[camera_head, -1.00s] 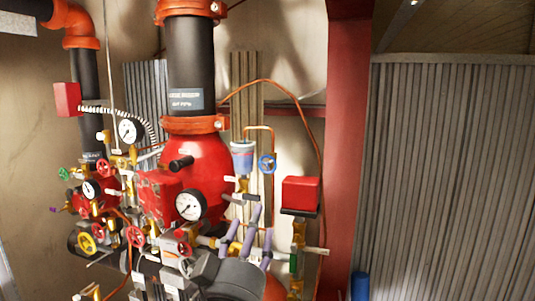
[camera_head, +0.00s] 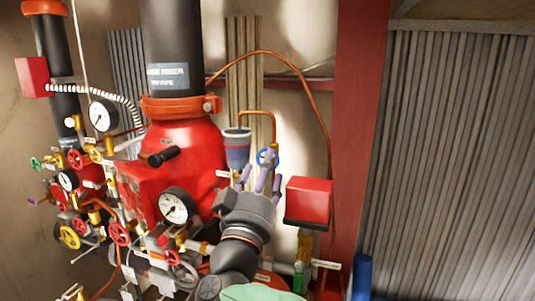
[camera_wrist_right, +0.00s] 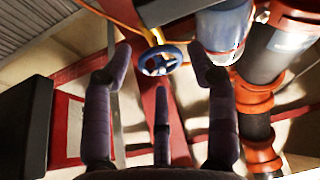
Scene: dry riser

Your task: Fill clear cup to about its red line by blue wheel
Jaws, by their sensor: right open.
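The clear cup (camera_head: 237,150) hangs in front of the wall, just right of the big red riser body. Its upper part looks blue-grey; its red line and fill level cannot be made out. The blue wheel (camera_head: 267,156) sits right of the cup on a thin copper pipe. My right gripper (camera_head: 260,175) is open and empty, its purple fingers just below the wheel and partly over it. In the right wrist view the blue wheel (camera_wrist_right: 157,59) lies ahead between the spread fingertips, apart from them, and the cup (camera_wrist_right: 222,30) is at upper right. My left gripper is not in view.
A red box (camera_head: 308,199) stands close right of my right gripper. A pressure gauge (camera_head: 176,206) and several small valves crowd the left. A copper pipe (camera_head: 325,130) arcs at right, beside a red column (camera_head: 358,120).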

